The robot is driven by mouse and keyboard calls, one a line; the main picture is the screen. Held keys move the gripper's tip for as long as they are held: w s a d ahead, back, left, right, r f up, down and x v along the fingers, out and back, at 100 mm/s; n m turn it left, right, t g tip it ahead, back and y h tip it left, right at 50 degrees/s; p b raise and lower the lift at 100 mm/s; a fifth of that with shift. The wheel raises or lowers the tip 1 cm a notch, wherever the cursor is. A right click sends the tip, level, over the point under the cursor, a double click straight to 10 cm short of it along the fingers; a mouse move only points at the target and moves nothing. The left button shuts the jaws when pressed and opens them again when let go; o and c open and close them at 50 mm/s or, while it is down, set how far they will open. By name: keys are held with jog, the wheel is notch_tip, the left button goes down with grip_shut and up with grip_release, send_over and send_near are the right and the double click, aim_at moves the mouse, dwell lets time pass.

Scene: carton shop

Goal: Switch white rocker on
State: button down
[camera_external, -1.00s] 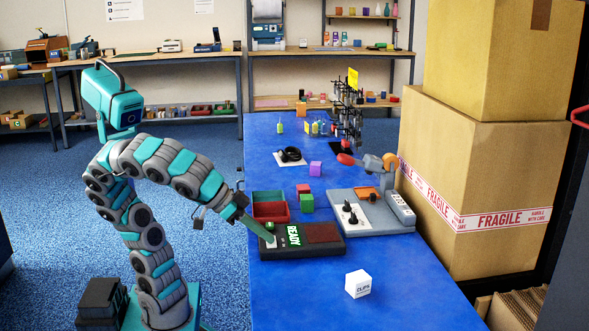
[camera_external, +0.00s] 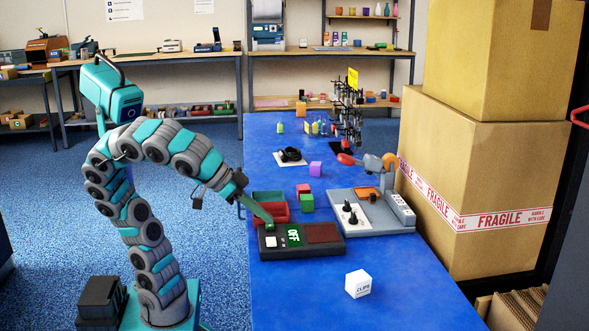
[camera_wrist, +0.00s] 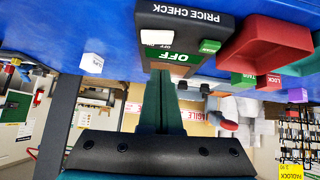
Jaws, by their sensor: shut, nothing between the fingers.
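The dark price-check box (camera_external: 325,252) lies at the left edge of the blue table. Its display (camera_external: 294,235) reads "OFF". The white rocker (camera_external: 271,242) is on the box's left end and shows as a white block in the wrist view (camera_wrist: 157,37). A green rocker (camera_wrist: 210,46) is on the same box, apart from the white one. My gripper (camera_external: 268,222) is shut and empty, its tips over the box's left end near the green rocker. In the wrist view its fingers (camera_wrist: 167,76) reach toward the display. I cannot tell whether they touch anything.
Red and green bins (camera_external: 270,211) stand just behind the box. A red cube (camera_external: 303,189), a green cube (camera_external: 307,203) and a grey device (camera_external: 372,212) are nearby. A white "CLIPS" cube (camera_external: 358,284) sits in front. The table's front is mostly clear.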

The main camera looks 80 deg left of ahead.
jog(key=v, duration=1)
jog(key=shift+a, duration=0.3)
jog(key=shift+f, duration=0.1)
jog(key=shift+d+r+h+p, duration=0.25)
jog(key=shift+d+h+p, duration=0.15)
jog(key=shift+d+p, duration=0.3)
jog(key=shift+f, duration=0.1)
